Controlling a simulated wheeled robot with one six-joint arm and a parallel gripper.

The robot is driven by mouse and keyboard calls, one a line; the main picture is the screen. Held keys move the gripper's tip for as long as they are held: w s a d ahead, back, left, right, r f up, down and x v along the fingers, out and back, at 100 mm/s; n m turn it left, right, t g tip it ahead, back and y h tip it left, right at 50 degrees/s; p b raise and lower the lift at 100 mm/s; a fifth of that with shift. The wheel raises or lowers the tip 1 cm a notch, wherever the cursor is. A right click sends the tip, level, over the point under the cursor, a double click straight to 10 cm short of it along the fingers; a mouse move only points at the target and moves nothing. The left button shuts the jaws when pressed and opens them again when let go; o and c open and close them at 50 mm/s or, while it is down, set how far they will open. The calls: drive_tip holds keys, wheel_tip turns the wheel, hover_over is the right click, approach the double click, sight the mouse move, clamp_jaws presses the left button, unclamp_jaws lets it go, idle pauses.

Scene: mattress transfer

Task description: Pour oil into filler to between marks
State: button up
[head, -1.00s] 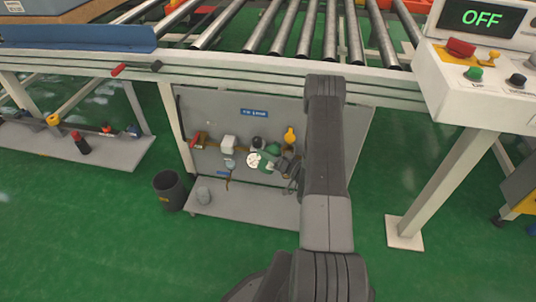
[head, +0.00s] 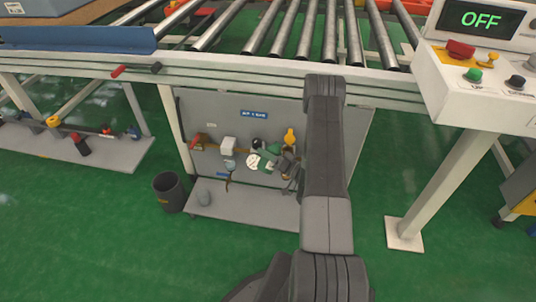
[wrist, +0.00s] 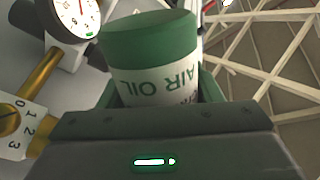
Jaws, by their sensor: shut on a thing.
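My gripper (head: 283,161) is shut on a green and white oil bottle (wrist: 150,65) lettered AIR OIL. In the wrist view the lettering is upside down and the bottle's green end points away from me. In the head view the green bottle (head: 270,153) is tilted in front of the grey panel, close to a round white gauge (head: 253,161). The gauge also shows at the top left of the wrist view (wrist: 72,18). I cannot make out the filler opening, the level marks or any oil flow.
The grey panel (head: 212,113) under the roller conveyor carries a white box (head: 229,145), a yellow part (head: 290,137) and a brass pipe (wrist: 40,75) with a numbered dial (wrist: 22,122). A low shelf (head: 240,208) and a dark bin (head: 169,192) are below.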

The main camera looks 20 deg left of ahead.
drive_tip(key=shift+w+d+r+m+t, duration=0.15)
drive_tip(key=shift+w+r+m, duration=0.1)
drive_tip(key=shift+r+m, duration=0.55)
drive_tip(key=shift+w+r+m+t, duration=0.2)
drive_tip(key=shift+r+m, duration=0.4)
drive_tip(key=shift+m, duration=0.4)
idle(3.6)
idle(1.0)
